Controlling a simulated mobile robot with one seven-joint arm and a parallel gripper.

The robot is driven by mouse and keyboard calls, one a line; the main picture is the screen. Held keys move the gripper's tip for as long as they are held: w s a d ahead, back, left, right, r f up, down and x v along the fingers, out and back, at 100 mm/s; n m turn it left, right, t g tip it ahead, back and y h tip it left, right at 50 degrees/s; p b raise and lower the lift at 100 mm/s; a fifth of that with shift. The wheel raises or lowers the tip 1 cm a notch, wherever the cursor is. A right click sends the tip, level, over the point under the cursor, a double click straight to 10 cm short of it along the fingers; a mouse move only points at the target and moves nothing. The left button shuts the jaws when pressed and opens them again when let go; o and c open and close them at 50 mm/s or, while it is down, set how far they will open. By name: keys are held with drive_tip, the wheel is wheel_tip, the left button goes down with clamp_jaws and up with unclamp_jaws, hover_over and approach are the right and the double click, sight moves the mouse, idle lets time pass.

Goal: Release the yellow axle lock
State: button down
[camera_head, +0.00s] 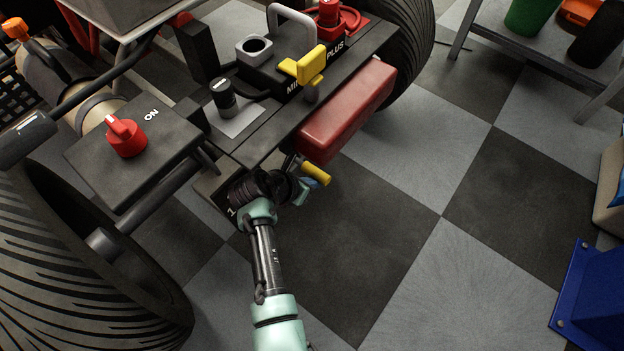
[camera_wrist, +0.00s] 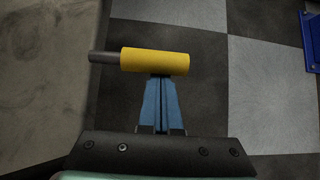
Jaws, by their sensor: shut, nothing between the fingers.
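A yellow cylindrical handle (camera_head: 316,173), which looks like the axle lock, juts out below the red side block of the stripped quad. My gripper (camera_head: 306,188) is at the near side of the handle. In the wrist view the blue fingers of my gripper (camera_wrist: 160,82) are shut together and empty. Their tips meet the handle's lower edge; I cannot tell whether they touch it. The dark wrist hides part of the frame behind it.
A red block (camera_head: 348,110) overhangs just above the handle. A yellow lever (camera_head: 308,66) stands on the battery. A red ON knob (camera_head: 126,136) and a large tyre (camera_head: 80,270) are at left. The checkered floor at right is clear up to a blue object (camera_head: 595,300).

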sight(319, 174)
drive_tip(key=shift+r, duration=0.25)
drive_tip(key=r+h+p, duration=0.1)
drive_tip(key=p, duration=0.1)
drive_tip(key=shift+w+r+n+g+p, duration=0.2)
drive_tip(key=shift+n+g+p, duration=0.1)
drive_tip(key=shift+p, duration=0.1)
drive_tip(key=shift+w+a+r+n+g+h+p, duration=0.1)
drive_tip(key=shift+a+r+n+g+h+p, duration=0.15)
drive_tip(key=shift+r+n+g+h+p, duration=0.6)
drive_tip(key=shift+w+a+r+m+h+p, duration=0.1)
drive_tip(key=shift+a+r+m+h+p, duration=0.1)
drive_tip(key=shift+r, duration=0.15)
drive_tip(key=shift+w+a+r+m+h+p, duration=0.1)
drive_tip(key=shift+r+h, duration=0.05)
drive_tip(key=shift+r, duration=0.2)
drive_tip(key=shift+w+a+r, duration=0.1)
